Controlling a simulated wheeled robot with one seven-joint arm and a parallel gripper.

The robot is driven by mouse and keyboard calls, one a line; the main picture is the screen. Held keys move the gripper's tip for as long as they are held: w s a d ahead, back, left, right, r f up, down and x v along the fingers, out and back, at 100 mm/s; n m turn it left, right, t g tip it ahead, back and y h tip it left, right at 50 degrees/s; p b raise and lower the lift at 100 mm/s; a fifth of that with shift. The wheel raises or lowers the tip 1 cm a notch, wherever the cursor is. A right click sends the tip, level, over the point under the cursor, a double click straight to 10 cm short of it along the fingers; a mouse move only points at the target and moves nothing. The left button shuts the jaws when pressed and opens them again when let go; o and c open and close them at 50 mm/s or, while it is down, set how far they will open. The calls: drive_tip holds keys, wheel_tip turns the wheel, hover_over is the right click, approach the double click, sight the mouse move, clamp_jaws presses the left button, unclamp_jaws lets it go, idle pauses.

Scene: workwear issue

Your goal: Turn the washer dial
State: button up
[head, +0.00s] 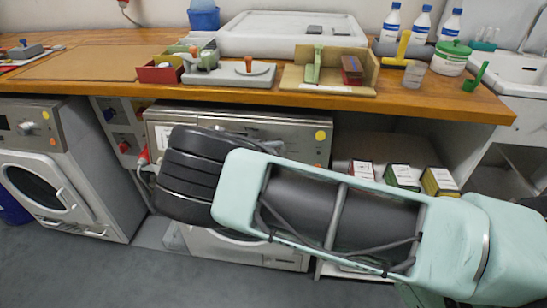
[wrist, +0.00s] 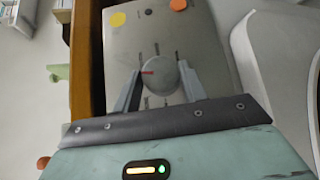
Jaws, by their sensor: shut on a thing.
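In the wrist view the washer dial (wrist: 164,78) is a round grey knob with a red mark, on the washer's metal control panel (wrist: 120,50). My gripper (wrist: 160,82) has one finger on each side of the dial and is shut on it. In the head view my arm crosses in front of the middle washer (head: 310,135). It hides the dial, my fingertips and most of the washer's front.
A wooden counter (head: 440,95) runs above the washers and carries bottles, trays and tools. A second washer (head: 60,170) stands at left. Several small boxes (head: 402,177) sit on a low shelf at right. The grey floor (head: 60,270) in front is clear.

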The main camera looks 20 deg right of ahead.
drive_tip(key=shift+a+f+n+t+h+b, duration=0.15)
drive_tip(key=shift+n+t+h+b, duration=0.3)
drive_tip(key=shift+n+t+h, duration=0.35)
drive_tip(key=o, duration=1)
drive_tip(key=b+v, duration=0.2)
drive_tip(key=v, duration=1.5)
drive_tip(key=shift+a+b, duration=0.2)
drive_tip(key=shift+b, duration=0.1)
